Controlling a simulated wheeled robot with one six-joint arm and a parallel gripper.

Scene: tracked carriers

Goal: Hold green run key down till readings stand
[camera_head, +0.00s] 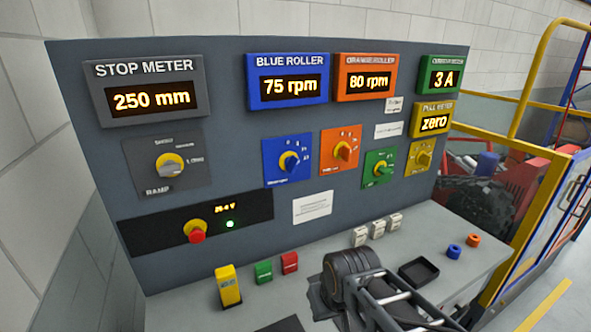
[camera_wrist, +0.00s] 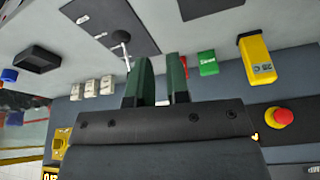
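The green key (camera_head: 264,271) stands on the desk below the panel, between a yellow block and the red key (camera_head: 290,262). The green key (camera_wrist: 207,63) also shows in the wrist view, to the right of my gripper (camera_wrist: 161,75). My gripper's two dark green fingers stand a little apart with nothing between them. No contact with the green key shows. The readings are stop meter (camera_head: 151,98) 250 mm, blue roller (camera_head: 290,85) 75 rpm, orange roller (camera_head: 370,80) 80 rpm, green-framed current meter (camera_head: 443,77) 3 A and pull meter (camera_head: 432,122) zero.
The yellow block (camera_head: 228,286) stands left of the green key. A red stop button (camera_head: 196,236) sits on the panel. White switches (camera_head: 361,236), a black tray (camera_head: 418,271) and blue and orange rings (camera_head: 473,240) lie to the right. A black-knobbed lever (camera_wrist: 121,37) stands near my fingers.

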